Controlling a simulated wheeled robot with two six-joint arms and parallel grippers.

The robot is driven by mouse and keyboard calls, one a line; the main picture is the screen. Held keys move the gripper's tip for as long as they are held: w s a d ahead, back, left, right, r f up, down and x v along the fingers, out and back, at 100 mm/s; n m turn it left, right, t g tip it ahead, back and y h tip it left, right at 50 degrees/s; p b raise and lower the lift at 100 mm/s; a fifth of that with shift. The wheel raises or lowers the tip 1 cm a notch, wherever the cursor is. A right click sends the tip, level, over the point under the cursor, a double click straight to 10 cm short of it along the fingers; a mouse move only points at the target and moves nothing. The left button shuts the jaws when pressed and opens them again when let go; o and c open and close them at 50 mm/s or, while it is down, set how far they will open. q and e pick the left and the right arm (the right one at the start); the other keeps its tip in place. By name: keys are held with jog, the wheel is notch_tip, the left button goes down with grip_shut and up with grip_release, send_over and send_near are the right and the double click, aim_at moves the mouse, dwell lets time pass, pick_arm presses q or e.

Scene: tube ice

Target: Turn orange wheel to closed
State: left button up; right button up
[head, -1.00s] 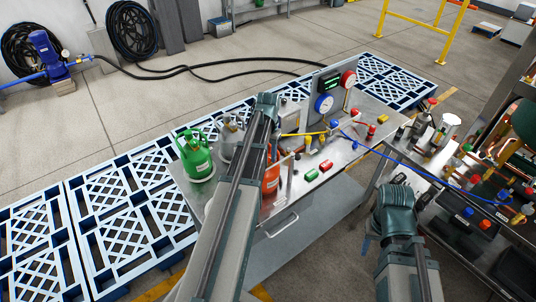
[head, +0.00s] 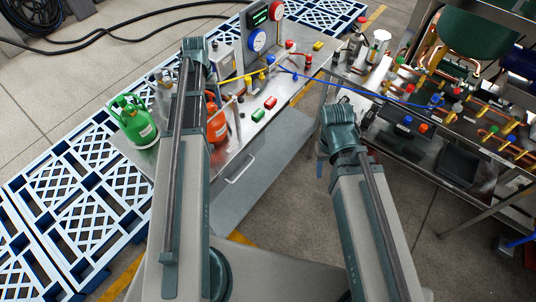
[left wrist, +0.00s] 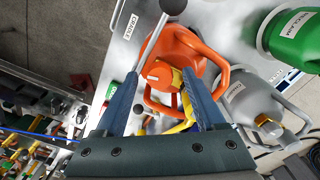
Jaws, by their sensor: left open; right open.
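An orange tank (head: 216,125) stands on the steel bench (head: 251,148), partly hidden by my left arm. In the head view my left arm hides this gripper. My right arm is over the floor, and a small blue part beside its elbow appears to be my right gripper (head: 320,168), mostly hidden.
A green tank (head: 134,121) and a grey tank (head: 161,94) stand left of the orange one. A cluttered shelf (head: 401,146) is at right. Bare floor lies between.

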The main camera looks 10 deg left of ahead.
aim_at(210, 105)
pick_arm(q)
jog(key=n, duration=0.3)
jog(key=shift+n, duration=0.3)
jog(key=n, duration=0.4)
jog(key=shift+n, duration=0.3)
jog(key=n, duration=0.8)
notch_tip(210, 105, up, 14)
jog(key=p, duration=1.4)
jog(key=s+d+f+m+b, duration=0.3)
jog(key=d+f+m+b, duration=0.2)
jog(key=d+f+b, duration=0.3)
jog(key=s+d+f+m+b, duration=0.4)
jog(key=d+f+m+b, duration=0.2)
jog(key=d+f+b, duration=0.3)
jog(key=s+d+f+m+y+b, duration=0.1)
jog(key=s+d+f+m+b, duration=0.3)
jog(key=d+f+b, duration=0.5)
jog(key=shift+s+d+f+m+b, duration=0.2)
jog(key=shift+f+m+b, duration=0.2)
jog(key=shift+m, duration=0.6)
